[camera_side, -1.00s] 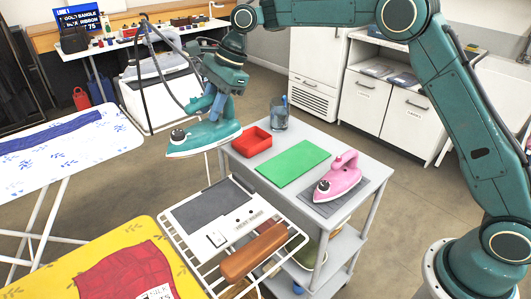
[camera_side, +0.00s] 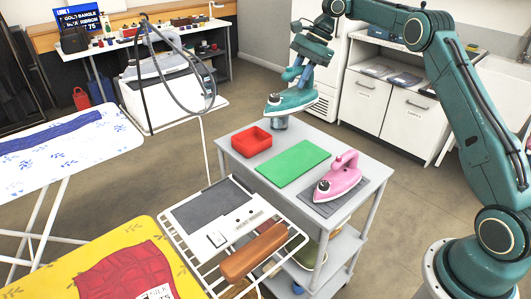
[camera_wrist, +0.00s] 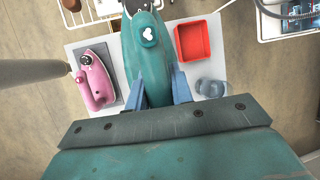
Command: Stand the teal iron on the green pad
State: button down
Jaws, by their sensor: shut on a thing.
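My gripper (camera_side: 299,76) is shut on the teal iron (camera_side: 292,102). It holds the iron in the air, roughly level with its sole facing down, above the far end of the grey cart. The green pad (camera_side: 293,164) lies flat and bare on the cart top, nearer the side camera than the iron. In the wrist view my gripper (camera_wrist: 160,88) has its blue fingers on both sides of the iron's body (camera_wrist: 148,55). There the iron and gripper cover the middle of the cart, and I cannot make out the pad.
A red tray (camera_side: 252,141) is left of the pad. A pink iron (camera_side: 338,178) stands on a grey mat (camera_side: 360,192) to its right. A clear jar (camera_wrist: 210,88) is at the cart's far edge, mostly hidden behind the teal iron in the side view. A rack (camera_side: 215,212) adjoins the cart.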

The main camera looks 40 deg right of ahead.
jog(key=d, duration=0.1)
jog(key=s+d, duration=0.1)
jog(key=d, duration=0.1)
jog(key=shift+f, duration=0.2)
jog(key=shift+a+f, duration=0.1)
jog(key=shift+f, duration=0.3)
notch_tip(320, 180, down, 14)
jog(key=shift+f, duration=0.25)
dwell(0.4)
jog(key=shift+f, duration=2.15)
jog(key=shift+f, duration=0.1)
